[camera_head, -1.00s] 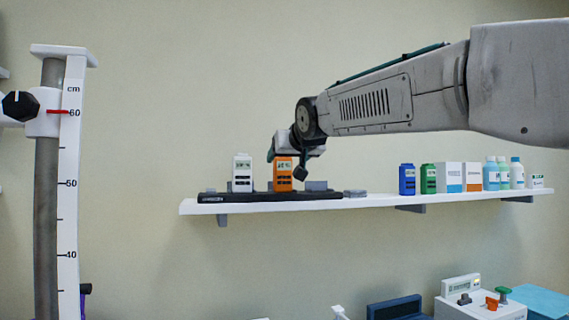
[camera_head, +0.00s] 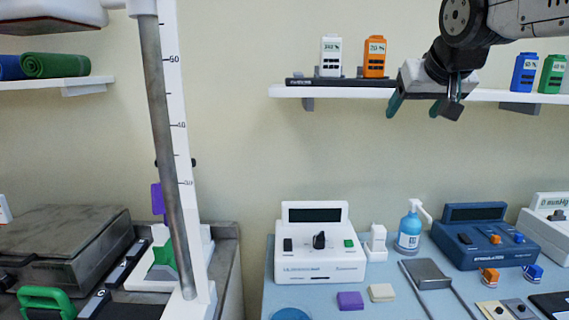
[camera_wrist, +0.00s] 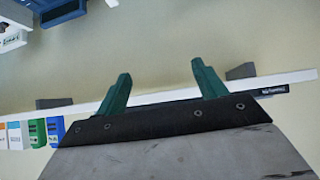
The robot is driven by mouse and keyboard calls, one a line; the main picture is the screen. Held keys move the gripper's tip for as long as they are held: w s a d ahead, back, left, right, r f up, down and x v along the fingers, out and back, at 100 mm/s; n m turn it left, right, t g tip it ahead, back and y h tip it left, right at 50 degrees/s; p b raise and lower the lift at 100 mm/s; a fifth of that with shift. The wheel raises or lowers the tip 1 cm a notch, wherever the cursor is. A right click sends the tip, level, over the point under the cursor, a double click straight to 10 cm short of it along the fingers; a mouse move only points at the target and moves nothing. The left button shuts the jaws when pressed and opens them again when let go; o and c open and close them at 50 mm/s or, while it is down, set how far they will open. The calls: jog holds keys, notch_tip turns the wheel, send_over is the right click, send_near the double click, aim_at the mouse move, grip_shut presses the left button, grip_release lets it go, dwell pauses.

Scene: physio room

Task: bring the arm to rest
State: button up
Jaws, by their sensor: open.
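My gripper (camera_head: 420,106) hangs in front of the wall shelf at the upper right of the head view, its green fingers apart and pointing down. Nothing is between the fingers. The wrist view shows the two green fingers (camera_wrist: 161,88) spread and empty, with the shelf edge behind them. My arm comes in from the upper right corner of the head view.
The shelf (camera_head: 290,92) holds a white device (camera_head: 331,56) and an orange device (camera_head: 374,57) on a black base, with blue (camera_head: 525,73) and green (camera_head: 552,74) devices to the right. Below, a blue table (camera_head: 380,306) carries an ultrasound unit (camera_head: 319,243) and a pump bottle (camera_head: 409,232).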

jog(key=s+f+g, duration=0.4)
jog(key=s+f, duration=0.7)
jog(key=s, duration=0.3)
jog(key=s+f+g, duration=0.4)
jog(key=s+f, duration=0.8)
jog(key=s, duration=0.2)
jog(key=shift+s+d+f+g+y, duration=0.15)
jog(key=shift+d+f+g+y, duration=0.15)
jog(key=shift+d, duration=0.15)
